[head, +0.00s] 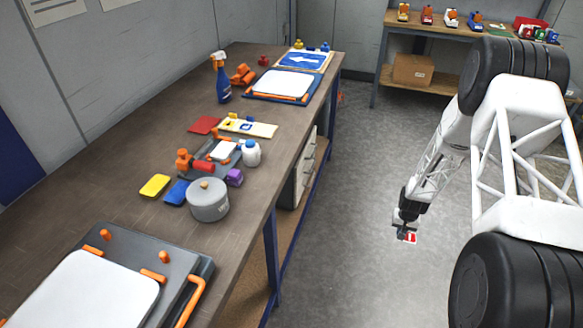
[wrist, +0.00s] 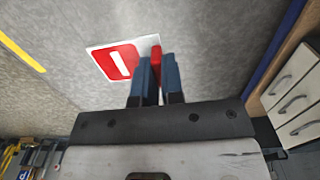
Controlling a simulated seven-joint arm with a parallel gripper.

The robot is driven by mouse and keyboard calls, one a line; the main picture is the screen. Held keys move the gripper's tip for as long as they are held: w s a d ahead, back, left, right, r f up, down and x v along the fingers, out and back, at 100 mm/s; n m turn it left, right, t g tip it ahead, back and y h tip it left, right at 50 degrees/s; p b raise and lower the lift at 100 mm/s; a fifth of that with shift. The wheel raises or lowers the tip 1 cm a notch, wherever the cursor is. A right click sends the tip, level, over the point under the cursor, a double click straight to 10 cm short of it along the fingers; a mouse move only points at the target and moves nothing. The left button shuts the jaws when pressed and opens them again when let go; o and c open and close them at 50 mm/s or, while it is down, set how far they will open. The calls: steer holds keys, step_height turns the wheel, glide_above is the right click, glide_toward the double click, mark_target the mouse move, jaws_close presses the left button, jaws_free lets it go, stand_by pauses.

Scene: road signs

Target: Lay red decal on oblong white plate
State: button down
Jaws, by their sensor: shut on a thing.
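The red decal (wrist: 118,62) is a square with a white border and a white bar on red. My gripper (wrist: 157,80) is shut on it by a red upright piece between the blue fingers. In the head view the decal (head: 411,238) hangs below my gripper (head: 405,232), over open floor right of the bench. Two white plates lie on the bench: one (head: 85,290) with rounded corners on a dark grey base at the near end, and one (head: 281,84) on a blue base toward the far end. I cannot tell which is the oblong one.
The workbench (head: 120,190) runs along the left wall. Orange clamps (head: 155,276) flank the near plate. A back shelf (head: 440,40) holds more items.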

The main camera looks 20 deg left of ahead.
mark_target(230, 143)
steer(key=w+a+r+m, duration=0.3)
steer(key=w+a+r, duration=0.1)
steer(key=a+r, duration=0.5)
steer(key=w+a+r+m, duration=0.2)
steer(key=w+a+r, duration=0.3)
steer(key=a, duration=0.6)
steer(key=w+a+r+m, duration=0.3)
steer(key=a+r, duration=0.6)
steer(key=s+a+r+m, duration=0.1)
steer(key=a+r, duration=0.3)
steer(key=a, duration=0.3)
steer(key=s+a+r+m, duration=0.2)
steer(key=a+r, duration=0.3)
steer(key=a, duration=0.2)
steer(key=s+a+r+m, duration=0.1)
steer(key=s+a+r, duration=0.1)
steer(key=a+r, duration=0.3)
steer(key=shift+s+a+m, duration=0.1)
steer(key=shift+a+m, duration=0.2)
steer(key=shift+a, duration=0.9)
steer(key=s+a+r+m, duration=0.1)
steer(key=s+a, duration=0.3)
steer(key=a, duration=0.1)
steer(key=s+a+r+m, duration=0.2)
steer(key=s+a, duration=0.3)
steer(key=s+a+r+m, duration=0.2)
steer(key=s+a, duration=0.2)
steer(key=a, duration=0.1)
steer(key=shift+s+a, duration=0.25)
steer(key=shift+a, duration=0.1)
